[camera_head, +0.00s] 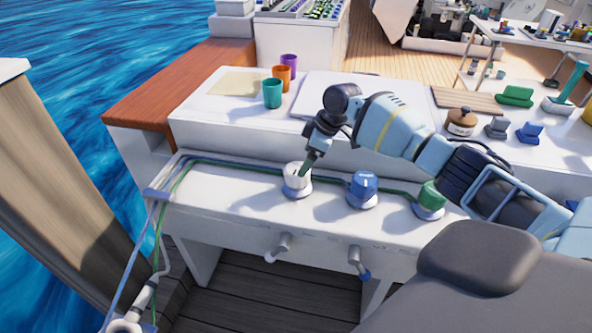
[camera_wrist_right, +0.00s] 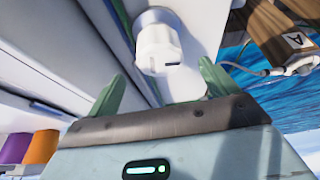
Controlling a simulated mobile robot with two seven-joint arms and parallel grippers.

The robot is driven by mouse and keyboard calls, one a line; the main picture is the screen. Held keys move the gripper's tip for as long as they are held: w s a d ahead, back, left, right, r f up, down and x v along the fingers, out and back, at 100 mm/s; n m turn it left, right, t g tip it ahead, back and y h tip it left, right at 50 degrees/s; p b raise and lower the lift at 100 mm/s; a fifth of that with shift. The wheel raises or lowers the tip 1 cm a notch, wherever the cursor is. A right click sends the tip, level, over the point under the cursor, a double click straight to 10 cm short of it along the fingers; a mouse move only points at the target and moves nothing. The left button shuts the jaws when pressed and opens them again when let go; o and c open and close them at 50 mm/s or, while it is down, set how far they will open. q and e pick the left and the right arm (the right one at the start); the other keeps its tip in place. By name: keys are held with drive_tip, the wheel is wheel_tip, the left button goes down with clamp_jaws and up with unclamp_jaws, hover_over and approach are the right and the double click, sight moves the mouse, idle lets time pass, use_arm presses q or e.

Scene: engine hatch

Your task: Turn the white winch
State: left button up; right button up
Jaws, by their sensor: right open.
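The white winch (camera_head: 296,178) stands on the near bench ledge, at the left of a row of three winches. The right arm comes in from the right, and my right gripper (camera_head: 310,163) is just above and beside the white winch. In the right wrist view the white winch (camera_wrist_right: 158,47) lies ahead, between and beyond the two green fingers of the right gripper (camera_wrist_right: 160,85). The fingers are spread apart and hold nothing. Whether a finger touches the winch is unclear. My left gripper is not in either view.
A blue winch (camera_head: 362,188) and a green winch (camera_head: 430,198) stand to the right of the white one. Blue and green ropes (camera_head: 220,165) run along the ledge. Teal, orange and purple cups (camera_head: 272,93) stand behind on the raised bench. Handles (camera_head: 279,247) stick out below.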

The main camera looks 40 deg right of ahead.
drive_tip(key=b+x, duration=0.1)
drive_tip(key=x, duration=0.5)
drive_tip(key=shift+w+f, duration=0.1)
drive_tip(key=shift+w+a+f, duration=0.2)
drive_tip(key=shift+f, duration=0.35)
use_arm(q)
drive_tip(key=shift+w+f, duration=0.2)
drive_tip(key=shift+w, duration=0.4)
